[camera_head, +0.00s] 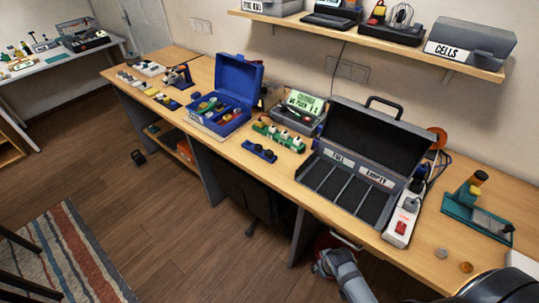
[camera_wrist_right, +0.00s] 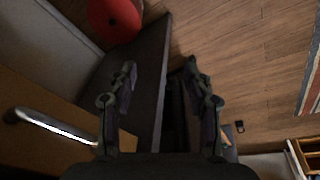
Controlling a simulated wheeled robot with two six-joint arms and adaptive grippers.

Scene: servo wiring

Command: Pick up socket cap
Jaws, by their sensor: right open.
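I cannot clearly make out which thing is the socket cap. Two small round pieces, one greyish-tan (camera_head: 441,252) and one orange-brown (camera_head: 466,267), lie on the bench top at the right front. My right gripper (camera_head: 322,264) is low, in front of the bench and below its top, away from both pieces. In the right wrist view its two fingers (camera_wrist_right: 160,75) stand apart with nothing between them. My left gripper is in neither view.
An open grey case (camera_head: 349,190) with empty compartments and a white power strip (camera_head: 402,222) stand on the bench. A blue open box (camera_head: 236,78) is farther left. A teal-based device (camera_head: 478,222) stands at right. A metal handle (camera_wrist_right: 55,128) and red object (camera_wrist_right: 115,20) are near the gripper.

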